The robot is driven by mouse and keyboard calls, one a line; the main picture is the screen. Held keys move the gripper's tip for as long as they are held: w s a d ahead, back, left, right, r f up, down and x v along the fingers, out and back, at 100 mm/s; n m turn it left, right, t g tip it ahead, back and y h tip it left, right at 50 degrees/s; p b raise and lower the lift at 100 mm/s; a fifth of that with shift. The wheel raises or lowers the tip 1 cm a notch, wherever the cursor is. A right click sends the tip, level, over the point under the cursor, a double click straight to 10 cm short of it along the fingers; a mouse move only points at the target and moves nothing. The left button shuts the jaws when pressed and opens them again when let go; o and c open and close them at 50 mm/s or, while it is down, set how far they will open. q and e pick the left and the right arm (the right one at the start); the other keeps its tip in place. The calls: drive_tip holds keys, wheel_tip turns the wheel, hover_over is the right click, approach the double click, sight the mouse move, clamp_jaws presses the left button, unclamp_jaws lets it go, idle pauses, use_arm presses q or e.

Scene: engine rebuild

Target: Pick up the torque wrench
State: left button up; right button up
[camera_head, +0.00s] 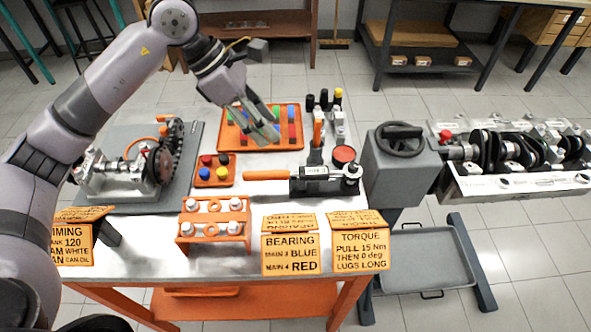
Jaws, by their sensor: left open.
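The torque wrench (267,175) lies level across the middle of the workbench. Its orange handle points left, and its dark and silver head end rests at a black cradle (325,187) on the right. My left gripper (265,132) reaches in from the upper left. It is open and empty, over the orange tray of coloured pieces, behind the wrench handle and apart from it. My right gripper is not in view.
The orange tray (292,147) and a small tray of coloured caps (214,183) are close to the wrench. An orange rack (213,241) and sign cards (290,253) line the front. A timing fixture (125,170) is left; an engine block (515,185) on a stand is right.

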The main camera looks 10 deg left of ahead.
use_arm(q)
drive_tip(key=a+y, duration=0.2)
drive_tip(key=a, duration=0.2)
drive_tip(key=p, duration=0.3)
hover_over(283, 171)
drive_tip(key=a, duration=0.2)
drive_tip(key=f, duration=1.1)
drive_tip(key=shift+s+d, duration=0.1)
drive_tip(key=shift+s, duration=0.15)
drive_tip(key=x, duration=0.2)
drive_tip(key=p+x, duration=0.1)
drive_tip(key=x, duration=0.1)
drive_tip(key=shift+s+f, duration=0.15)
drive_tip(key=shift+f, duration=0.05)
drive_tip(key=shift+d+f, duration=0.15)
drive_tip(key=shift+f, duration=0.4)
drive_tip(key=shift+c, duration=0.4)
clamp_jaws()
drive_tip(key=shift+r, duration=0.1)
